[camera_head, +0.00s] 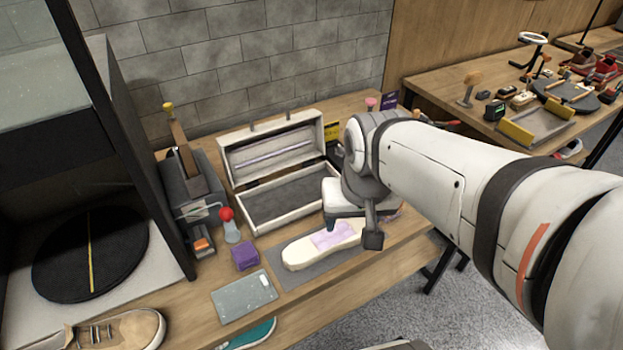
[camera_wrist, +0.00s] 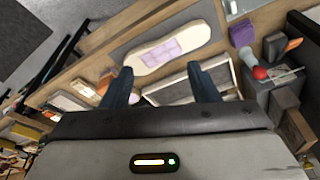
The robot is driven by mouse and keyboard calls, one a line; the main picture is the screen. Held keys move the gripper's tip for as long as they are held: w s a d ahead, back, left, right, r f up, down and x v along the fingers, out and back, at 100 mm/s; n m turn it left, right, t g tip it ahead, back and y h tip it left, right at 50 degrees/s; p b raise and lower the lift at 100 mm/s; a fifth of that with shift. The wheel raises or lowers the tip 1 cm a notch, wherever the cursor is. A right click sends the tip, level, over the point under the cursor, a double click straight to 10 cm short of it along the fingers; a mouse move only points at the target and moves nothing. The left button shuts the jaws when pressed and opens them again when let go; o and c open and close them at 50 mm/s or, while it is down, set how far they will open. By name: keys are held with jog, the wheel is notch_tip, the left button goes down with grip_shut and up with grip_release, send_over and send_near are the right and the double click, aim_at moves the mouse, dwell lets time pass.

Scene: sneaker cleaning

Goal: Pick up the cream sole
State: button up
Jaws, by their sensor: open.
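The cream sole (camera_head: 298,254) lies flat on a grey mat (camera_head: 292,279) near the front edge of the wooden table. A pale purple patch (camera_head: 333,236) covers part of its top. My gripper (camera_head: 352,235) is over the right end of the sole in the head view and hides that end. In the wrist view the whole sole (camera_wrist: 202,32) shows ahead of the fingertips. My gripper (camera_wrist: 160,75) is open there, with nothing between its fingers.
An open case (camera_head: 270,205) stands behind the sole. A purple block (camera_head: 245,256), a grey plate (camera_head: 243,296) and a red-topped bottle (camera_head: 231,229) are to the left. A tan shoe (camera_head: 133,328) is at lower left. A second table (camera_head: 450,90) holds tools.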

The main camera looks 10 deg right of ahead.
aim_at(328, 238)
jog(key=o, duration=0.6)
jog(key=w+f+m+g+b, duration=0.1)
jog(key=w+f+m+b, duration=0.1)
jog(key=w+f+m, duration=0.2)
jog(key=w+f+m+g+b, duration=0.1)
jog(key=w+f+m+b, duration=0.2)
jog(key=w+f+m, duration=0.1)
jog(key=w+f+m+b, duration=0.3)
jog(key=w+f+m, duration=0.1)
jog(key=f, duration=0.2)
jog(key=shift+w+a+f+m+g, duration=0.25)
jog(key=shift+w+a+m+g, duration=0.1)
jog(key=shift+w+m+g, duration=0.05)
jog(key=shift+c, duration=0.2)
jog(key=shift+w+f, duration=0.2)
jog(key=shift+f, duration=0.1)
jog(key=shift+m, duration=0.3)
jog(key=shift+s+d+f+b, duration=0.1)
jog(key=shift+d+f+b, duration=0.1)
jog(key=shift+f, duration=1.65)
jog(key=shift+s+d+f+b, duration=0.1)
jog(key=shift+d+f+b, duration=0.1)
jog(key=shift+f, duration=1.65)
